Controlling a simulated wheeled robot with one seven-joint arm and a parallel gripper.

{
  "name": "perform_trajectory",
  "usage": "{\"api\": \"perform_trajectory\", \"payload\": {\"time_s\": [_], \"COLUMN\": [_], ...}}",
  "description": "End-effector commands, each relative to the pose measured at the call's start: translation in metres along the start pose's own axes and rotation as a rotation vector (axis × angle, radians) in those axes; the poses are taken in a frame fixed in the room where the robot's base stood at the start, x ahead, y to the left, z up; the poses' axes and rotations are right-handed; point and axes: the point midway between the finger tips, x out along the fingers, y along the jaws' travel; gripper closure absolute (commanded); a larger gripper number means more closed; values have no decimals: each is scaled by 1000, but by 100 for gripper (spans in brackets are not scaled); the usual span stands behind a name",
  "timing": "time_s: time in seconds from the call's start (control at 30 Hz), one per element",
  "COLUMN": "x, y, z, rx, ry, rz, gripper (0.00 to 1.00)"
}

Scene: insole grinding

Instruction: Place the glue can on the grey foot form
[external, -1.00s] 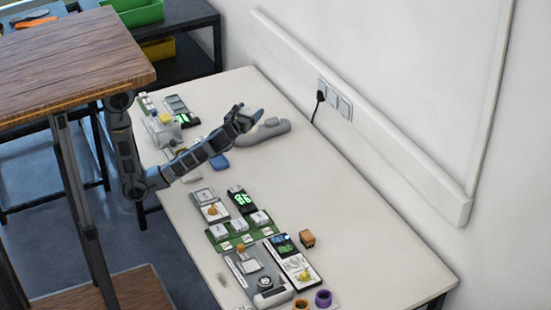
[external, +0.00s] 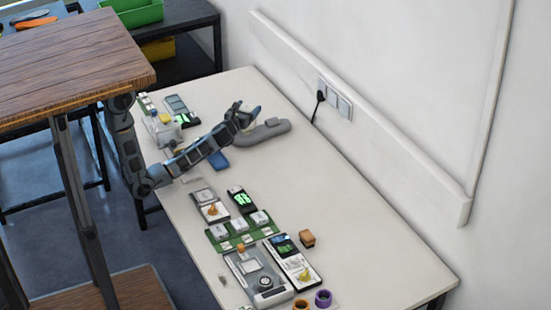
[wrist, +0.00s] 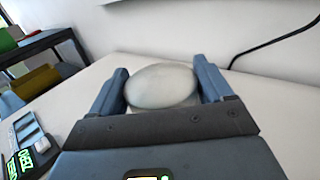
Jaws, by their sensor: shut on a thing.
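My gripper (external: 246,110) is above the table, beside and partly over the left end of the grey foot form (external: 270,130). The foot form lies on the table near the wall. In the wrist view, my gripper (wrist: 161,68) is shut on a pale, rounded thing, which I take to be the glue can (wrist: 161,86). Its oval end shows between the two fingers. In the external view the can is mostly hidden by the gripper. The foot form cannot be made out in the wrist view, so I cannot tell whether the can touches it.
A blue object (external: 218,160) lies under my forearm. Electronic devices and a green board (external: 238,231) cover the near part of the table (external: 370,230). More devices stand at the far left end. A plug and cable (external: 318,103) hang at the wall. The right side is clear.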

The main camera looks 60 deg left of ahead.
Motion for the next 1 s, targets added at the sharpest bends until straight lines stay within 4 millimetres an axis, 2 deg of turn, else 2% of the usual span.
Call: {"api": "perform_trajectory", "payload": {"time_s": [0.03, 0.2, 0.6, 0.63, 0.83, 1.0], "x": [0, 0, 0, -1, -1, -1], "y": [0, 0, 0, 0, 0, 0], "z": [-12, -28, -32, -33, -32, -32], "rx": [3, 1, 1, 2, 1, 1], "ry": [2, 0, -1, 1, 1, 1], "rz": [0, 1, 0, 0, 0, 0], "gripper": [69, 69, 69, 20, 1, 0]}}
